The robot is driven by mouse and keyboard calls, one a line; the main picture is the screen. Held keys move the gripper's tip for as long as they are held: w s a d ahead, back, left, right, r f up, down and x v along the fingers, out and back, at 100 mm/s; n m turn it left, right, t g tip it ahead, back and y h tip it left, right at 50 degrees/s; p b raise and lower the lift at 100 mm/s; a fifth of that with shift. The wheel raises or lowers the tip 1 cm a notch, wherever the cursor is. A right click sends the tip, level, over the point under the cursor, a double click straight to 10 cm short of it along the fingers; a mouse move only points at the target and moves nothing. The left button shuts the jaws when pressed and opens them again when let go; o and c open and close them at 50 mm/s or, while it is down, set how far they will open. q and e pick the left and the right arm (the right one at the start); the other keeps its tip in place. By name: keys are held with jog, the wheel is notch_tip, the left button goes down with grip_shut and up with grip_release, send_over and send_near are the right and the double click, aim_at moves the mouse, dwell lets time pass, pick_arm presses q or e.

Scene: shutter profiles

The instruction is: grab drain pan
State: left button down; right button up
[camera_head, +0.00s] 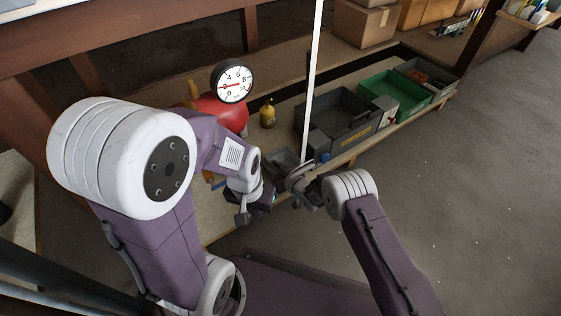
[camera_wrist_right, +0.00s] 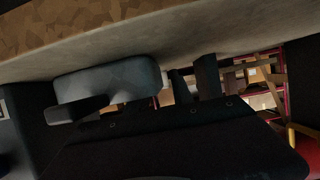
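A dark grey open tray (camera_head: 345,122) with a yellow label on its front sits on the low shelf in the head view; it may be the drain pan, but I cannot be sure. My right gripper (camera_head: 297,182) is in front of the shelf edge, left of and below this tray, by the foot of a thin white pole. Whether it touches the pole is unclear. My left gripper (camera_head: 256,210) is lower and to the left, apart from the tray. Its fingers are small and partly hidden. The right wrist view shows a rounded grey piece (camera_wrist_right: 108,82) close up, beside dark gripper parts.
The white pole (camera_head: 313,75) stands upright across the shelf. A green bin (camera_head: 395,92) and another grey bin (camera_head: 428,75) stand right of the tray. A yellow bottle (camera_head: 267,115), red tank (camera_head: 228,114) and gauge (camera_head: 232,82) are left. The floor (camera_head: 480,190) at right is clear.

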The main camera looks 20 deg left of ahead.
jog(key=shift+s+d+r, duration=0.1)
jog(key=shift+r, duration=0.15)
jog(key=shift+c, duration=0.9)
grip_shut()
